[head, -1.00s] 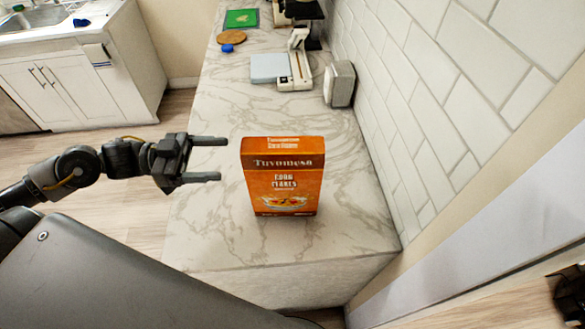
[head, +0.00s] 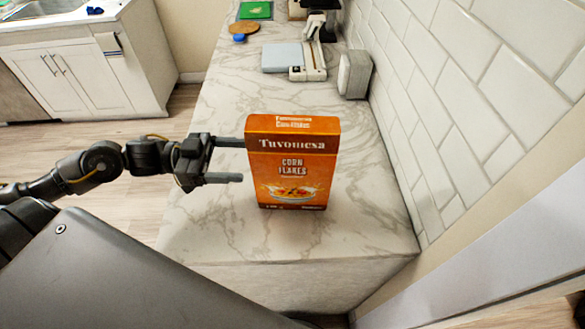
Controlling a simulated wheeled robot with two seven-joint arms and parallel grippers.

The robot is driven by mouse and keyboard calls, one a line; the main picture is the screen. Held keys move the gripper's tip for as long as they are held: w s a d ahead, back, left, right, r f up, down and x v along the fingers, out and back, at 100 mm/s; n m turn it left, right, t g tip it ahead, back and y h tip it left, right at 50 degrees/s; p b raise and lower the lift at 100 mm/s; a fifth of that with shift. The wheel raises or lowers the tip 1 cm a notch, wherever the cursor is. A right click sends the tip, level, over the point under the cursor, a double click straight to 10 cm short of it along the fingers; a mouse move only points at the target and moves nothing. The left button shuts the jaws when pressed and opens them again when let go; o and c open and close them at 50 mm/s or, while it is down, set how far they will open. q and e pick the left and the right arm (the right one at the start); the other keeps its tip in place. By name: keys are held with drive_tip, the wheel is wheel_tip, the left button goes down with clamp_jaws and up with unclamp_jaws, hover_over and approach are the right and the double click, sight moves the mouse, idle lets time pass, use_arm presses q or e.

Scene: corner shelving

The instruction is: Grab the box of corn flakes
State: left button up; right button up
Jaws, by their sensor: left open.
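The orange box of corn flakes (head: 292,165) stands upright on the marble counter (head: 215,235), with its printed front facing me. My left gripper (head: 242,160) is open and empty, just left of the box. Its two fingers point right toward the box's left side. The fingertips are very close to the box's left edge; I cannot tell whether they touch it. My right gripper is not in view.
A white tiled wall (head: 465,95) bounds the counter on the right. A white and grey device (head: 300,62) and a grey box-shaped object (head: 354,74) stand farther back. A sink cabinet (head: 85,65) is at the upper left. The counter around the box is clear.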

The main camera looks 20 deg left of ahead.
sight(275, 160)
use_arm(q)
drive_tip(key=x, duration=0.3)
drive_tip(key=shift+w+d+p, duration=0.1)
drive_tip(key=shift+d+p, duration=0.2)
drive_tip(key=shift+w+d+r, duration=0.15)
drive_tip(key=shift+d, duration=0.15)
drive_tip(key=p+x, duration=0.2)
drive_tip(key=x, duration=0.1)
drive_tip(key=shift+w+d, duration=0.25)
drive_tip(key=shift+w, duration=0.05)
drive_tip(key=shift+w+d+f, duration=0.15)
drive_tip(key=shift+d+f, duration=0.1)
drive_tip(key=shift+d, duration=0.2)
drive_tip(key=shift+c, duration=1)
drive_tip(key=c, duration=1)
drive_tip(key=shift+c, duration=0.2)
